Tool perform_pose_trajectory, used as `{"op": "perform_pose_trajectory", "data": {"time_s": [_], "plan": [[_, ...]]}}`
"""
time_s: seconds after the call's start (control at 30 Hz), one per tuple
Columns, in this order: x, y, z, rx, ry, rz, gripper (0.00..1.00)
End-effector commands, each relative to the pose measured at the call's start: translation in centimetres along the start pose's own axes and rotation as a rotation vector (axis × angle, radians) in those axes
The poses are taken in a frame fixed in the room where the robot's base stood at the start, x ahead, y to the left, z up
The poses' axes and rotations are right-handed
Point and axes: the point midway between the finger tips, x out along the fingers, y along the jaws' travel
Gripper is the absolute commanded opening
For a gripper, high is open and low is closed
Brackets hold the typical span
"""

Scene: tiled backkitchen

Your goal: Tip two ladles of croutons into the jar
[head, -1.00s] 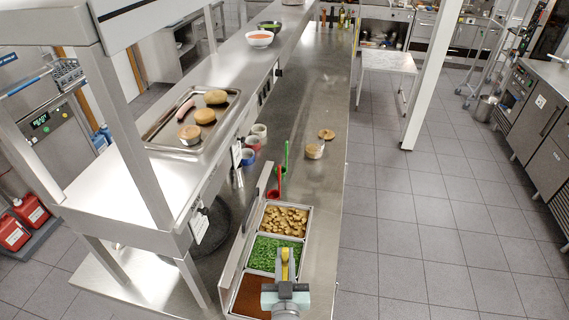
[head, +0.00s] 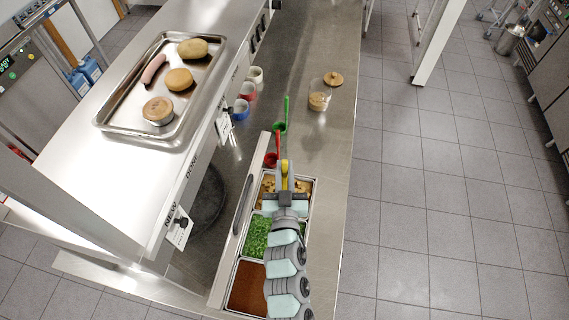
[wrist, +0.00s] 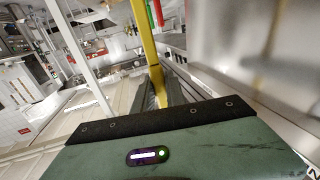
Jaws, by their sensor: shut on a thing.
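My gripper (head: 285,196) is over the front part of the crouton pan (head: 312,190) in the head view. It is shut on a yellow-handled ladle (head: 286,172); the yellow handle (wrist: 146,45) also stands between the dark fingers in the wrist view. The ladle's bowl is hidden, so I cannot tell whether it holds croutons. The croutons (head: 268,188) are partly covered by my gripper. The clear jar (head: 319,101) stands open on the steel counter beyond the pans, with tan content visible in it. Its round lid (head: 333,79) lies just behind it.
A green ladle (head: 281,127) and a red ladle (head: 271,160) stand at the far end of the pans. The green pan (head: 257,238) and red-brown pan (head: 247,287) are nearer. Small cups (head: 240,109) and the shelf with a tray (head: 108,121) are left. Counter around the jar is clear.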

Motion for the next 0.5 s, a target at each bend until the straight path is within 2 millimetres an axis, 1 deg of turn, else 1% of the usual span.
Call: {"op": "perform_pose_trajectory", "data": {"time_s": [0.03,0.5], "plan": [[0.0,0.0,0.8,0.001,-0.001,0.0,0.0],[0.0,0.0,6.4,0.001,0.003,-0.001,0.0]]}}
